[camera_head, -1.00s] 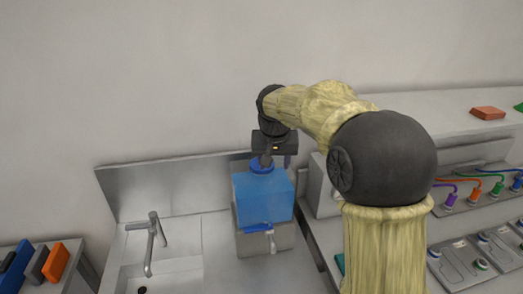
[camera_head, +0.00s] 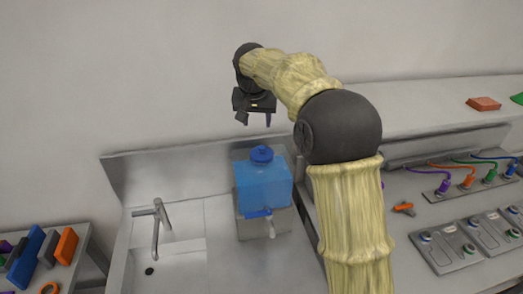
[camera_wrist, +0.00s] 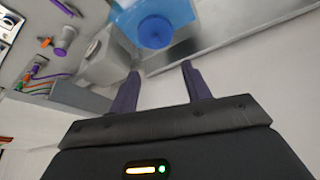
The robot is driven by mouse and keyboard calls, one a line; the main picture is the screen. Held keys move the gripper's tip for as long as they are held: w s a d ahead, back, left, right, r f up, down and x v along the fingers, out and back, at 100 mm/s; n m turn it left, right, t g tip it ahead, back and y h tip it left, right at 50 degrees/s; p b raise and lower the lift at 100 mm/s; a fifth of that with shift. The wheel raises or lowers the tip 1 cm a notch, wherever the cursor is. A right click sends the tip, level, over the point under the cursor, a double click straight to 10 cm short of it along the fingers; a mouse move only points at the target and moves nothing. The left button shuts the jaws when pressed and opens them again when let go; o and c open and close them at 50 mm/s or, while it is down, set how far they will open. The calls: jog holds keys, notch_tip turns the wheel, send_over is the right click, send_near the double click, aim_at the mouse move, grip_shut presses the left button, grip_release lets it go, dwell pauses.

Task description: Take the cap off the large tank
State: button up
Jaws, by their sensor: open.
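The large tank (camera_head: 263,186) is a translucent blue box on a grey stand beside the sink. Its round blue cap (camera_head: 261,154) sits on top of it. In the wrist view the tank (camera_wrist: 178,14) is at the top, with the cap (camera_wrist: 155,32) facing the camera. My gripper (camera_head: 255,121) is up above the tank, a little left of the cap and clear of it. In the wrist view its two dark fingers (camera_wrist: 160,76) are spread apart with nothing between them.
The sink tap (camera_head: 158,225) stands left of the tank. The tank's own spigot (camera_head: 270,226) points forward. A bench with plugs and coloured cables (camera_head: 468,180) lies to the right. Coloured blocks (camera_head: 35,257) stand at the lower left.

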jog(key=p, duration=0.4)
send_over(262, 147)
jog(key=s+a, duration=0.1)
jog(key=s, duration=0.1)
notch_tip(262, 147, down, 8)
jog(key=shift+s+a+f, duration=0.1)
jog(key=shift+f, duration=0.15)
jog(key=shift+b, duration=0.3)
jog(key=shift+s, duration=0.1)
jog(key=shift+w+d+f+p, duration=0.15)
jog(key=shift+f+p, duration=0.2)
jog(key=shift+p, duration=0.25)
jog(key=shift+w+d+f+p, duration=0.15)
jog(key=shift+f+p, duration=0.2)
jog(key=shift+p, duration=0.25)
jog(key=shift+p+x, duration=1)
jog(key=shift+x, duration=0.85)
jog(key=shift+d, duration=0.1)
grip_shut()
